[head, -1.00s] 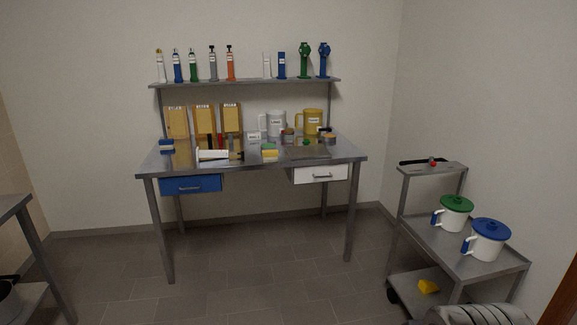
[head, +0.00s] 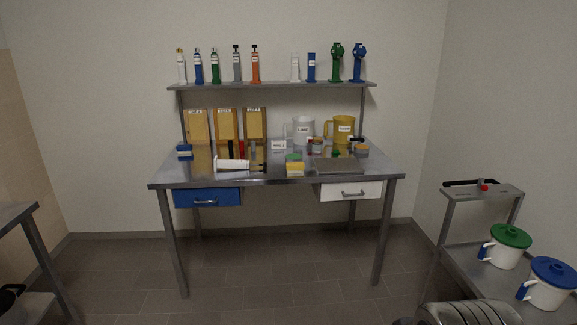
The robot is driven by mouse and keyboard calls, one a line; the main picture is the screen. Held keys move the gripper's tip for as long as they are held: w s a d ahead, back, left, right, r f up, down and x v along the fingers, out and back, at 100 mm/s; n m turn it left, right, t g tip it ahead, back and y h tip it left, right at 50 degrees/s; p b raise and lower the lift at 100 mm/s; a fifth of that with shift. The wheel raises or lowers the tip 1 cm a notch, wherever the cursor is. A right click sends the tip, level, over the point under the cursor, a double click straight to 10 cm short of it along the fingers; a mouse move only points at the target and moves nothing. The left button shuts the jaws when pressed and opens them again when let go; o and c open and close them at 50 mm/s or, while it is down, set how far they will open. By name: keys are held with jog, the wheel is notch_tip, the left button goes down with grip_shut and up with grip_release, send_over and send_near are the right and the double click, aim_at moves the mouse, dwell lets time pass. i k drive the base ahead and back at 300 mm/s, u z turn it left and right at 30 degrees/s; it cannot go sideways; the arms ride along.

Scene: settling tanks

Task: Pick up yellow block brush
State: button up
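A small yellow block (head: 295,169) lies near the front edge of the steel table, right of the middle. It looks like the yellow block brush, but its bristles are too small to make out. A green block (head: 294,157) lies just behind it, close or touching; I cannot tell which. My gripper is not in view.
The steel table (head: 220,179) also bears a white-handled tool (head: 232,164), a blue block (head: 185,151), a grey tray (head: 338,165), a white jug (head: 303,130) and a yellow jug (head: 343,128). A cart (head: 483,191) with lidded jugs stands right. Floor before the table is clear.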

aim_at(293, 167)
jog(key=u, duration=0.2)
jog(key=i, duration=1.45)
jog(key=u, duration=0.4)
jog(key=i, duration=1.95)
jog(key=u, duration=0.15)
